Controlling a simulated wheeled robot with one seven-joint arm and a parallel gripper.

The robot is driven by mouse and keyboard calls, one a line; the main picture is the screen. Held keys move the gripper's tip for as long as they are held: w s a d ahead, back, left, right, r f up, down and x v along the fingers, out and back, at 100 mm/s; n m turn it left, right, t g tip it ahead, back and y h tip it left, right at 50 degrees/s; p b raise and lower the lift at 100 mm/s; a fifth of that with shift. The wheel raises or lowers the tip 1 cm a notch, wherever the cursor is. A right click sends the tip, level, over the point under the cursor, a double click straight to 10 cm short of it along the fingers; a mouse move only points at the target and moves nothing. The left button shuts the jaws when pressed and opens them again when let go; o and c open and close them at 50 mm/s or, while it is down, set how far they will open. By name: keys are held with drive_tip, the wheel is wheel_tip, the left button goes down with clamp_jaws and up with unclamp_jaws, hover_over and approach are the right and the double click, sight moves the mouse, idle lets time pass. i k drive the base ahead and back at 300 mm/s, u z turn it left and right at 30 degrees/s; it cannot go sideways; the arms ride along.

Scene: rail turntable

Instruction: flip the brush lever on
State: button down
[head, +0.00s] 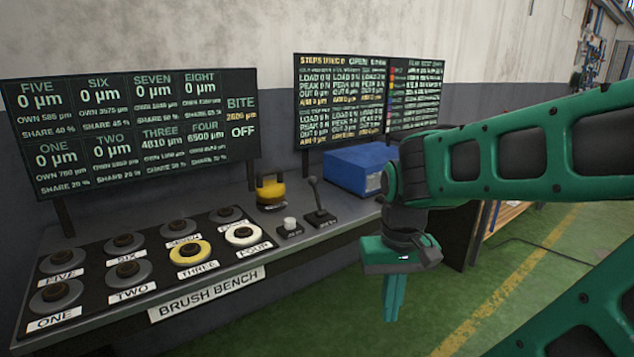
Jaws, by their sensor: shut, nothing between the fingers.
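The brush lever (316,198) is a black stick with a knob on top, set on a small dark base on the bench, right of a small white button (290,225). It leans slightly to the left in the picture. The left display (130,130) reads BITE with OFF below it. My gripper (392,312) is green, points down and is shut and empty. It hangs in front of the bench edge, to the right of the lever and apart from it. Any label under the lever is too small to read.
The bench (122,320) carries several round dials, with THREE (190,252) yellow and FOUR (243,235) white. A second display (370,98) stands at the back. Green floor (330,320) is clear in front.

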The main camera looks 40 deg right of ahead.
sight(312, 180)
drive_tip(key=k, duration=0.95)
drive_tip(key=z, duration=0.5)
drive_tip(key=i, duration=2.1)
drive_tip(key=u, duration=0.45)
